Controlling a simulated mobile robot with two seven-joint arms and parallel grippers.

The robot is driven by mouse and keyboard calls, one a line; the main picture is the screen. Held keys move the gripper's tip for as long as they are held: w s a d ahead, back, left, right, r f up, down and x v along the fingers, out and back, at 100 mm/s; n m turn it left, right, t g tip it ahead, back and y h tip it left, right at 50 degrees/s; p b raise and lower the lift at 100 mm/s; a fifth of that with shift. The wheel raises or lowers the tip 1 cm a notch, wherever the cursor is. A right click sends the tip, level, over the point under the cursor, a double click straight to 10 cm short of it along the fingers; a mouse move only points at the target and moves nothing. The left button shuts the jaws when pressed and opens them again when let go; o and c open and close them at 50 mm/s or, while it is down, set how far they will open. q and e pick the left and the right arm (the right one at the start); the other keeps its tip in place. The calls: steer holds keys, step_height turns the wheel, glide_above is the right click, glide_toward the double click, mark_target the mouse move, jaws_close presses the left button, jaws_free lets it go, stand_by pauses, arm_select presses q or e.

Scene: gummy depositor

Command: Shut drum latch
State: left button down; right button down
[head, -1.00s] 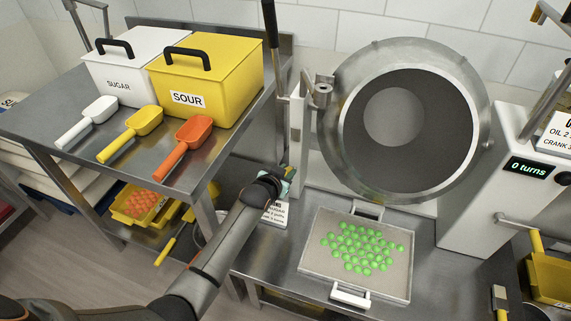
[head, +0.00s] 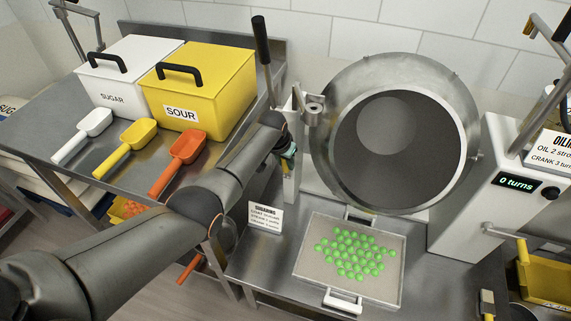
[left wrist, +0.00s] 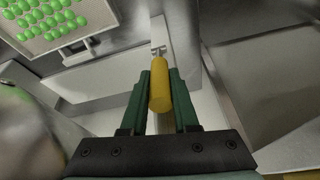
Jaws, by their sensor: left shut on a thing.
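The steel drum (head: 385,190) stands tilted with its round mouth facing me in the head view. Its left side meets a pale upright post with a metal hinge-like bracket (head: 314,108). My left gripper (head: 290,153) is beside that post, left of the drum. In the left wrist view, the green fingers of my left gripper (left wrist: 160,95) are shut on a yellow handle (left wrist: 160,88) with a small metal fitting at its far end. I cannot tell the latch's position. My right gripper is not in view.
A tray (head: 306,262) of green gummies lies below the drum, with a small sign (head: 265,218) to its left. A black-handled lever (head: 262,40) rises behind my arm. Sugar (head: 122,62) and sour (head: 205,85) bins and scoops fill the left table. A counter display (head: 515,184) reads 0 turns.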

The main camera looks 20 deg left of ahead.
arm_select(q)
steer(key=shift+w+g, duration=0.2)
steer(key=shift+g, duration=0.1)
stand_by(0.4)
steer(key=c, duration=0.7)
jaws_free()
steer(key=shift+r, duration=0.1)
